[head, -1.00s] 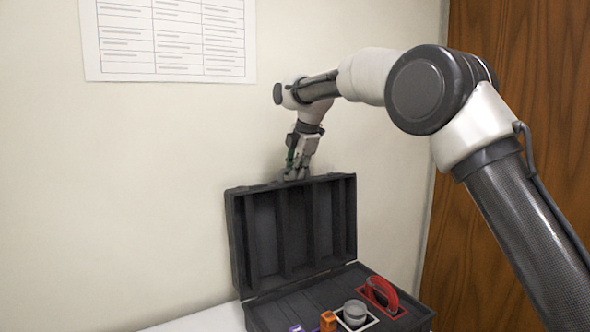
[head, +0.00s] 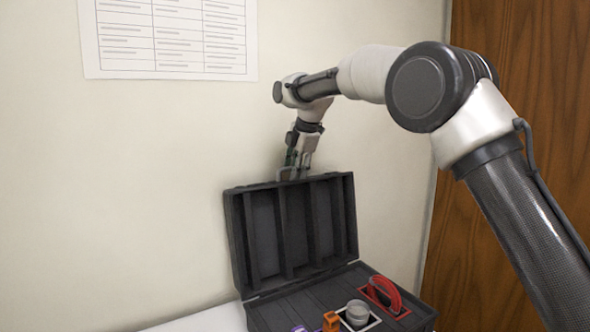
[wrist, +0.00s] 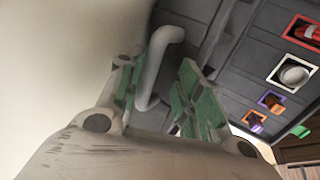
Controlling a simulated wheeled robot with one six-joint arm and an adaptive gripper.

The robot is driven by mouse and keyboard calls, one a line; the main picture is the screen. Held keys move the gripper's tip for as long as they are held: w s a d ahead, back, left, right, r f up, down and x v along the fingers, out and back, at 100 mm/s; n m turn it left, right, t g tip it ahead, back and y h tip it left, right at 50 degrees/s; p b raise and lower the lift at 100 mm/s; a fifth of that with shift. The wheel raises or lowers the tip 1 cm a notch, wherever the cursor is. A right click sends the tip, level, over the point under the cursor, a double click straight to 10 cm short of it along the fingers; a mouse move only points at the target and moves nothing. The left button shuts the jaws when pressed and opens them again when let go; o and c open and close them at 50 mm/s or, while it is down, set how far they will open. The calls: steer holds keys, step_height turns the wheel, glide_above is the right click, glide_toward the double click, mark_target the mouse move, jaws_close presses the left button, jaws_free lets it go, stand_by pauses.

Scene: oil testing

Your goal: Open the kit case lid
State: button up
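The black kit case stands open, its compartmented lid (head: 292,228) upright near the wall. In the head view the case base (head: 290,308) lies below it. A grey loop handle (head: 291,172) sits on the lid's top edge. My gripper (head: 299,166) points down just behind that edge, its tips partly hidden by the lid. In the wrist view my gripper (wrist: 158,84) has its two green-padded fingers spread apart. The handle (wrist: 150,72) lies between them, nearer the left finger, with a clear gap to the right finger. Whether it touches the left finger I cannot tell.
The case base holds a red-handled item (head: 384,293), a round grey cap (head: 357,313) and orange (head: 330,322) and purple items. The wall (head: 150,190) is close behind the lid. A wooden panel (head: 510,220) stands to the right.

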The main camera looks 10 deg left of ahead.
steer(key=v, duration=1.2)
